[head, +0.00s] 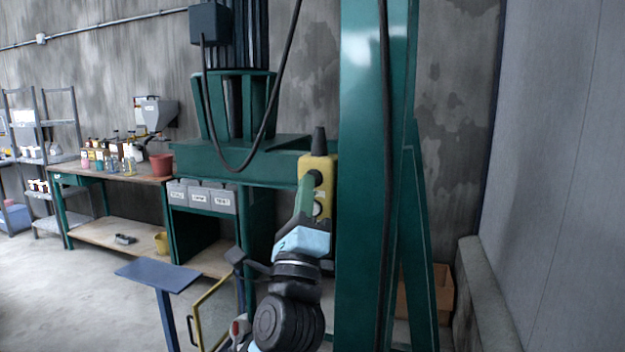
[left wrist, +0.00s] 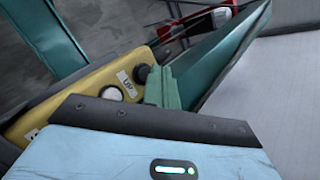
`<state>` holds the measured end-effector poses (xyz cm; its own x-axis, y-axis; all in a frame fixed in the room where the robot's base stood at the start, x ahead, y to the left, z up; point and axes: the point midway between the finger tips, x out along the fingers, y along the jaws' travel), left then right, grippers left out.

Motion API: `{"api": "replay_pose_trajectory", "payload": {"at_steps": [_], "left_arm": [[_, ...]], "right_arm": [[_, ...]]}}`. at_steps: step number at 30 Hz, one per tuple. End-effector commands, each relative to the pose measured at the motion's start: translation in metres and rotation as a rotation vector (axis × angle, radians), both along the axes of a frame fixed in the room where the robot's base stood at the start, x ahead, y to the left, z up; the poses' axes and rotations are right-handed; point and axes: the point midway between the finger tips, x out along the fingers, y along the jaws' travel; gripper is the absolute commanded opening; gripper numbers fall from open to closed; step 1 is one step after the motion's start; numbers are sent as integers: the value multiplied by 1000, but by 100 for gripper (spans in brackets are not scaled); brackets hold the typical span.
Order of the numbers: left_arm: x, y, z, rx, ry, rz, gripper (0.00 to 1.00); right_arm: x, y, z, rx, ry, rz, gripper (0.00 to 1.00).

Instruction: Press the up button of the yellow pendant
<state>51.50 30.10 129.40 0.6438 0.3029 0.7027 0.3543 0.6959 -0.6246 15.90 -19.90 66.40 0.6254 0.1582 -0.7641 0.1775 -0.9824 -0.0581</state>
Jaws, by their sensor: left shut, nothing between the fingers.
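The yellow pendant (head: 308,166) hangs upright against the green frame in the head view, with a black knob and a pale round button (head: 317,208). In the left wrist view the pendant (left wrist: 75,90) lies slanted. An UP label (left wrist: 125,84) sits between a dark button (left wrist: 142,73) and a white button (left wrist: 112,93). My left gripper (head: 307,182) is shut and empty, its green fingers in front of the pendant. In the left wrist view its fingertips (left wrist: 161,80) are beside the dark button; I cannot tell whether they touch it. My right gripper is not in view.
A green column (head: 362,150) stands just right of the pendant. A black cable (head: 236,168) loops at its left. A bench (head: 120,178) with bottles and a red pot is further left. A low wall (head: 488,290) is at the right. Open floor lies at left.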

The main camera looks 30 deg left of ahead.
Motion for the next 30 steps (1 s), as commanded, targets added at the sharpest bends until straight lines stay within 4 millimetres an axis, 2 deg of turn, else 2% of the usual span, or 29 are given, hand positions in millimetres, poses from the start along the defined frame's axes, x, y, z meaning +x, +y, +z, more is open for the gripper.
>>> {"api": "replay_pose_trajectory", "payload": {"at_steps": [30], "left_arm": [[9, 2, 0, 0, 0, 0, 0]], "right_arm": [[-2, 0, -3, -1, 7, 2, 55]]}}
